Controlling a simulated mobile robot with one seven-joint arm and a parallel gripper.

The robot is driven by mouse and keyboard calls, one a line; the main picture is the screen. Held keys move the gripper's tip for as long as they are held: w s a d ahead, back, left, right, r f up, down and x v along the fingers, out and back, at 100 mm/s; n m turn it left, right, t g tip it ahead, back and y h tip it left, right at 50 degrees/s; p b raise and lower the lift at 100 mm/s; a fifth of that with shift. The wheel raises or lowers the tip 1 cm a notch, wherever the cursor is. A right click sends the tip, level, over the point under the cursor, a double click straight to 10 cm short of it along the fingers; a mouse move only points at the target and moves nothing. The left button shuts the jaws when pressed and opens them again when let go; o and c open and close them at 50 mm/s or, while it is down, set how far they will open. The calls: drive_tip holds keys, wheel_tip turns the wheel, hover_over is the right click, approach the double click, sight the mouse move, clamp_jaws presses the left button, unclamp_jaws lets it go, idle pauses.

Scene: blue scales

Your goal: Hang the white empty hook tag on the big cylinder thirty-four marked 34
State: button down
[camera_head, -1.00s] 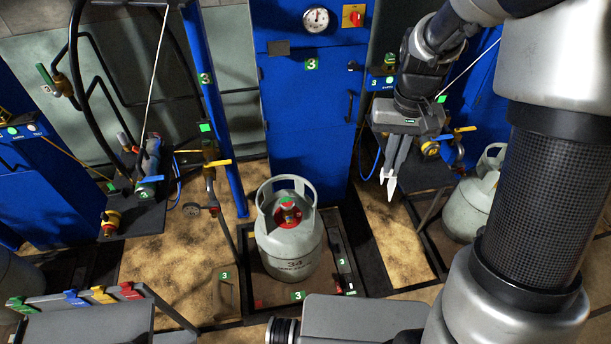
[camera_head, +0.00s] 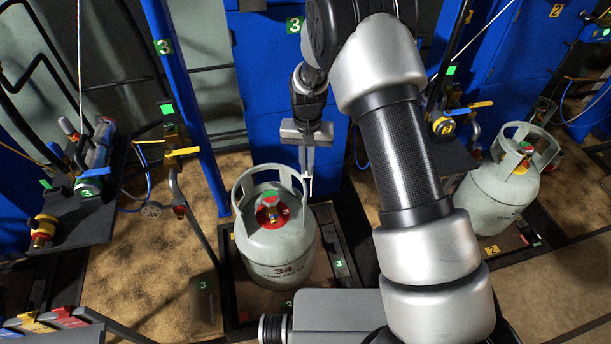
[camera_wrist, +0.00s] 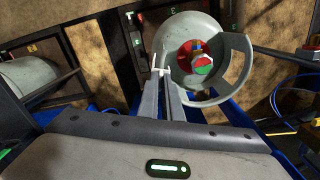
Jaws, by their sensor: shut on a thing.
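The big grey cylinder marked 34 (camera_head: 277,252) stands upright in a floor frame. It has an open handle collar and a red valve with a green top. My gripper (camera_head: 308,178) points down at the back right of the collar, its fingers close together. In the wrist view, the fingertips (camera_wrist: 162,82) are shut on a small white piece (camera_wrist: 160,71), seemingly the white hook tag, beside the edge of the cylinder's collar (camera_wrist: 236,72). Whether the tag touches the collar cannot be told. Most of the tag is hidden or too small to make out.
A second grey cylinder (camera_head: 490,195) stands at the right. A black shelf with valves (camera_head: 75,215) is at the left, near a blue post (camera_head: 190,110). A blue cabinet (camera_head: 262,85) rises behind the cylinder. A rack with coloured clips (camera_head: 68,318) is at the lower left.

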drive_tip(key=shift+a+f, duration=0.25)
drive_tip(key=shift+f, duration=0.25)
drive_tip(key=shift+f, duration=0.1)
drive_tip(key=shift+f+b, duration=1.5)
drive_tip(key=shift+f, duration=0.65)
drive_tip(key=shift+f, duration=0.15)
drive_tip(key=shift+f+b, duration=0.8)
drive_tip(key=shift+f, duration=0.1)
drive_tip(key=shift+s+f+b, duration=0.2)
drive_tip(key=shift+f+b, duration=0.3)
drive_tip(key=shift+f, duration=0.3)
drive_tip(key=shift+w+f, duration=0.15)
drive_tip(key=shift+f, duration=0.2)
drive_tip(key=shift+r, duration=0.1)
